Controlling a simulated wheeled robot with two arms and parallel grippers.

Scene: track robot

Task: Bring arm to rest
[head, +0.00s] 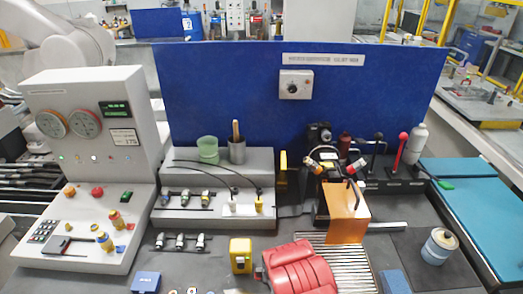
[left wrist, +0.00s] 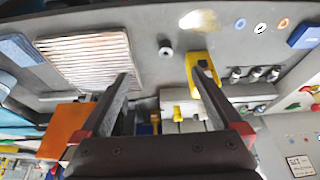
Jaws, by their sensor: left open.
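My left gripper (left wrist: 162,78) shows in the left wrist view, with its two dark fingers wide apart and nothing between them. One finger tip is close to a yellow box (left wrist: 206,66) in the picture; I cannot tell whether they touch. The same yellow box (head: 241,255) stands on the grey bench in the head view. My right gripper is in neither view.
A grey control panel (head: 88,170) stands at left, and a blue partition (head: 230,90) behind the bench. A slatted plate (left wrist: 85,58) lies at the wrist view's left.

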